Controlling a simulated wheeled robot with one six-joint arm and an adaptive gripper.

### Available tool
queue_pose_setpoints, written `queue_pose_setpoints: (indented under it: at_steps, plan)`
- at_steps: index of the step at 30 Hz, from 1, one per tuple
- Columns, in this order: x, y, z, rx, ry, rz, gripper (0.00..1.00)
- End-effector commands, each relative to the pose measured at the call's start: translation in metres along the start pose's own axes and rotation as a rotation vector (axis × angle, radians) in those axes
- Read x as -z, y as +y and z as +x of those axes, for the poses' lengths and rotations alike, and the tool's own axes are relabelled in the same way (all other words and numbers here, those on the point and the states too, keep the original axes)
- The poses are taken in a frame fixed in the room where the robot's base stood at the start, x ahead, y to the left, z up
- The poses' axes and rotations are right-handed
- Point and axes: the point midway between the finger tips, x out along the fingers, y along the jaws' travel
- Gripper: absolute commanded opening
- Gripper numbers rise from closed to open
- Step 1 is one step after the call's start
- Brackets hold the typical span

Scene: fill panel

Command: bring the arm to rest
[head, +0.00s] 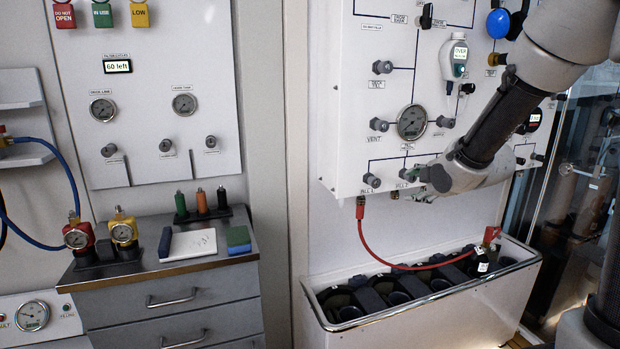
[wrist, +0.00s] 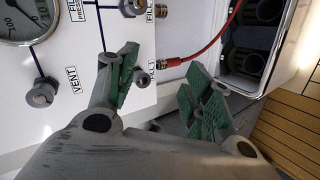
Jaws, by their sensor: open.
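My gripper (head: 410,183) is in front of the lower part of the white fill panel (head: 345,120), near the FILL labels. In the wrist view my gripper (wrist: 165,92) is open, with nothing between its green-padded fingers. My arm reaches in from the upper right in the head view. A red hose (head: 395,263) hangs from a fitting under the panel and runs to a red-topped bottle (head: 482,262) in the white trough. The red hose also shows in the wrist view (wrist: 205,48).
The white trough (head: 430,312) with dark slots stands below the panel. A grey drawer cabinet (head: 165,285) at left carries gauges, a notepad and small bottles. A glass door (head: 580,200) is at right. Panel knobs and a gauge (head: 411,122) are close to my gripper.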

Motion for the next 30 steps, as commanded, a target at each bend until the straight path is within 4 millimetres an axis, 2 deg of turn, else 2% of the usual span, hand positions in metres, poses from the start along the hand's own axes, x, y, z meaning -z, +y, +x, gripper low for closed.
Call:
queue_pose_setpoints:
  at_steps: [3,5,7,8,9,12,15,21,30]
  plan:
    - [-0.031,-0.05,-0.041,0.215,-0.189,0.4,0.51]
    - [-0.042,-0.074,-0.072,0.299,-0.306,0.606,0.51]
    - [-0.05,-0.099,-0.116,0.373,-0.451,0.839,0.51]
    - [-0.051,-0.109,-0.137,0.397,-0.513,0.933,0.51]
    - [-0.051,-0.121,-0.167,0.424,-0.595,1.058,0.51]
    - [-0.045,-0.146,-0.237,0.461,-0.753,1.299,0.51]
    - [-0.037,-0.154,-0.279,0.459,-0.778,1.39,0.51]
    - [-0.032,-0.139,-0.304,0.36,-0.67,1.423,0.51]
    - [-0.032,-0.135,-0.308,0.338,-0.651,1.427,0.51]
